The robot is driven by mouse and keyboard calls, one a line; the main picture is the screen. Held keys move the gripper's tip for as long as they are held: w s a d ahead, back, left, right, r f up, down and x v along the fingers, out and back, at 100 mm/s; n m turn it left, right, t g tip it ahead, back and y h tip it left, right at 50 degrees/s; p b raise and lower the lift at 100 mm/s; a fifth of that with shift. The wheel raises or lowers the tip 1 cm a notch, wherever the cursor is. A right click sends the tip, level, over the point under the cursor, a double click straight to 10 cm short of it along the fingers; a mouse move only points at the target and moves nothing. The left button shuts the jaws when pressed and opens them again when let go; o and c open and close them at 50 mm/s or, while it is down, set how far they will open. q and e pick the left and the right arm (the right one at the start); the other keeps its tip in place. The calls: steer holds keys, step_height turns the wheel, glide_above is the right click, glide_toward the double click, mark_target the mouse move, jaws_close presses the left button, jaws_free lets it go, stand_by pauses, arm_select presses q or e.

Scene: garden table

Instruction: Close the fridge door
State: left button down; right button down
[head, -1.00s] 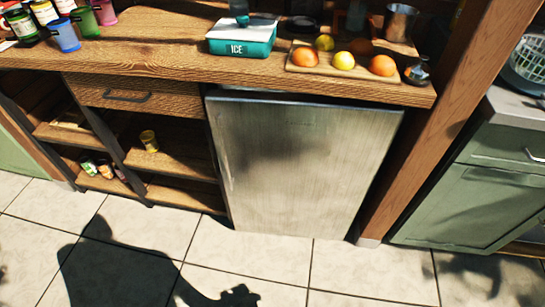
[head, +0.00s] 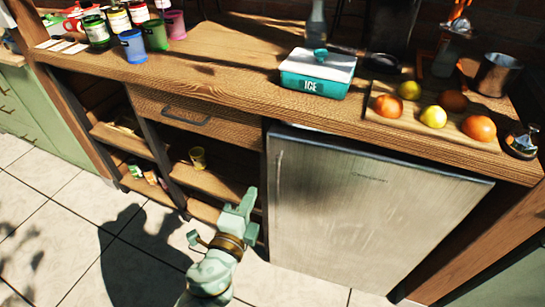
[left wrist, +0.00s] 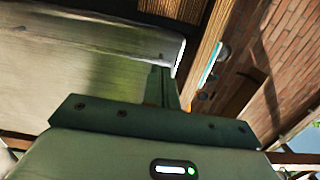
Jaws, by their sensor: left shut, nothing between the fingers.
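The fridge (head: 370,215) stands under the wooden counter in the head view, with a brushed-metal door front and a vertical handle (head: 278,178) along its left edge. The door looks flush or nearly flush; I cannot tell whether a small gap remains. My left gripper (head: 247,203) is shut and empty, in front of the shelves just left of the fridge's handle edge. In the left wrist view my shut fingers (left wrist: 164,88) show in front of a pale metal surface, likely the fridge door (left wrist: 70,75). Contact cannot be made out. My right gripper is not in view.
The wooden counter (head: 240,88) above holds an ice box (head: 318,75), fruit on a board, cups and jars. The tiled floor in front is clear.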

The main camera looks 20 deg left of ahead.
mark_target(271, 152)
arm_select(q)
steer(key=w, duration=0.8)
steer(key=w+p, duration=0.1)
steer(key=w, duration=0.3)
steer(key=shift+w+a, duration=0.2)
steer(key=shift+a, duration=0.15)
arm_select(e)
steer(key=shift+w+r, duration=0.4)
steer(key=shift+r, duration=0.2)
